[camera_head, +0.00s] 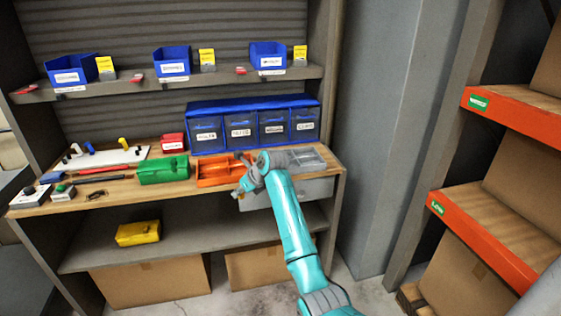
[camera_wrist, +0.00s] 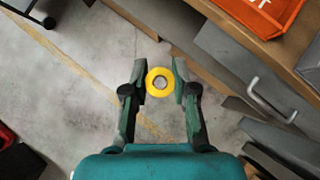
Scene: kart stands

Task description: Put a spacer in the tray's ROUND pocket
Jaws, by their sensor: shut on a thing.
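My gripper (camera_head: 240,192) is in front of the workbench's front edge in the head view. In the wrist view my gripper (camera_wrist: 160,86) is shut on a yellow ring-shaped spacer (camera_wrist: 160,93), held between the two fingertips with its hole facing the camera. The floor is below it. In the head view the spacer is too small to make out clearly. A grey tray (camera_head: 308,158) lies at the right end of the bench top, partly behind my arm. Its pocket shapes cannot be read.
An orange bin (camera_head: 212,171) and a green bin (camera_head: 163,170) stand on the bench (camera_head: 110,188). A grey drawer (camera_wrist: 240,62) with a handle is under the bench top at right. Blue drawers (camera_head: 254,124) stand behind. A yellow bin (camera_head: 138,233) sits on the lower shelf.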

